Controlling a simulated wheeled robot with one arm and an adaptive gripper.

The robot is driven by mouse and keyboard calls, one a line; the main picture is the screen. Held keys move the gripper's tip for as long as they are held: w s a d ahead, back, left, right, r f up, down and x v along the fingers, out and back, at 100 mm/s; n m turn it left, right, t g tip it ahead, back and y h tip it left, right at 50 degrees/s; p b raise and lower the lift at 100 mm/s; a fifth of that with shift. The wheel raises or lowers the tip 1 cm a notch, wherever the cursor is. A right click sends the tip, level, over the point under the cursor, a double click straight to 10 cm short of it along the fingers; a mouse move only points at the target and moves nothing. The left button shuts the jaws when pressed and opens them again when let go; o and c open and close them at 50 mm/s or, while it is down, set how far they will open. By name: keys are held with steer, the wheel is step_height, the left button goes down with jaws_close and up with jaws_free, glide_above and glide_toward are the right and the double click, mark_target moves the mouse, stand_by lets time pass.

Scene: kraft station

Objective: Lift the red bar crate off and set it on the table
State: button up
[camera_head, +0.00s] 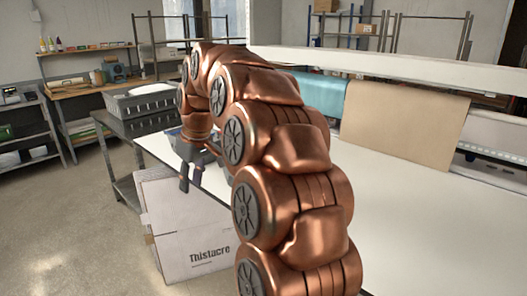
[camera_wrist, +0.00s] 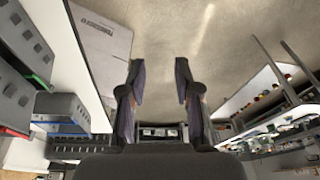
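A thin red strip (camera_wrist: 14,132) shows on a grey crate at the lower left edge of the wrist view, and most of that crate is cut off. Another grey crate (camera_wrist: 18,48) with a green strip is above it in that view. A blue-grey crate (camera_wrist: 60,108) is to their right. I cannot make out a red bar in the head view. The white table (camera_head: 420,225) runs along the right there. My gripper (camera_head: 191,182) points down by the table's left edge; in the wrist view my gripper (camera_wrist: 160,78) is open with nothing between its fingers.
Grey crates (camera_head: 140,102) stand on a cart left of the table. A white carton (camera_head: 190,232) marked Thistacre is on the floor below the table edge. Shelves (camera_head: 32,130) line the left wall. The floor at front left is clear.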

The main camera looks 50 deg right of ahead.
steer(key=w+d+r+t+h, duration=0.1)
steer(key=w+d+r, duration=0.1)
steer(key=d, duration=1.1)
steer(key=w+d+r+t+h, duration=0.1)
steer(key=w+d+r, duration=0.1)
steer(key=d, duration=1.1)
steer(key=shift+m, duration=0.4)
steer(key=shift+p+x, duration=2.05)
steer(key=shift+x, duration=1.8)
steer(key=shift+a, duration=0.15)
jaws_close()
